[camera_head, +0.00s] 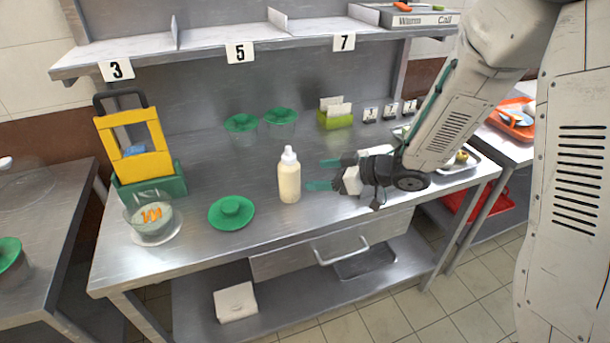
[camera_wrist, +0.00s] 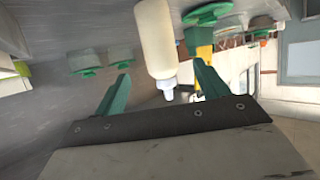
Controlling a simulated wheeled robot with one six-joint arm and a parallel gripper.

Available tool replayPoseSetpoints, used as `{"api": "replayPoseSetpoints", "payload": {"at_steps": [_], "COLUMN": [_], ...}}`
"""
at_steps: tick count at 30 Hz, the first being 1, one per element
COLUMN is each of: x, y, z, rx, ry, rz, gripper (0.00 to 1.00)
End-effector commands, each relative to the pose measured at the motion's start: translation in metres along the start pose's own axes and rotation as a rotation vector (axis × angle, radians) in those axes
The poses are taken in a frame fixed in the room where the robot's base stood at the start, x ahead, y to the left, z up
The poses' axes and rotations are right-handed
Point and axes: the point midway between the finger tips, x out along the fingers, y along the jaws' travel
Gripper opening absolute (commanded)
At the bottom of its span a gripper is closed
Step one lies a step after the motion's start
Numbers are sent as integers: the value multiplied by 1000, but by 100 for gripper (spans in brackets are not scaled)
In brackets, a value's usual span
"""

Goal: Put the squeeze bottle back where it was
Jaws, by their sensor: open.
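The squeeze bottle (camera_head: 289,178) is cream coloured with a white cap. It stands upright on the steel table near the middle, in the head view. My gripper (camera_head: 320,174) is just to its right, with its green fingers open and pointing left toward the bottle. In the wrist view the bottle (camera_wrist: 158,40) appears upside down, beyond and between the two spread fingertips of my gripper (camera_wrist: 160,85). The gripper holds nothing. I cannot tell exactly how far the fingertips are from the bottle.
A green lid (camera_head: 231,212) lies left of the bottle. A glass bowl (camera_head: 150,220) on a saucer and a yellow-and-green caddy (camera_head: 138,150) stand farther left. Two green-lidded containers (camera_head: 281,118) and a green card holder (camera_head: 335,116) are behind. A shelf (camera_head: 210,42) overhangs the back.

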Motion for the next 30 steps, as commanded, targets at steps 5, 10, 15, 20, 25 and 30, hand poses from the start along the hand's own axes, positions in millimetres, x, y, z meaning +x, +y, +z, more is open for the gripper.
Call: {"api": "replayPoseSetpoints", "payload": {"at_steps": [5,10,15,20,25,30], "x": [-23,-29,-31,-58,-136,-227], "y": [0,0,4,38,74,55], "z": [0,0,-2,-18,-40,-45], "rx": [0,1,-7,-42,6,198], "ry": [0,0,-12,-123,-336,-546], "rz": [2,1,25,239,605,860], "gripper": [73,73,73,73,73,73]}}
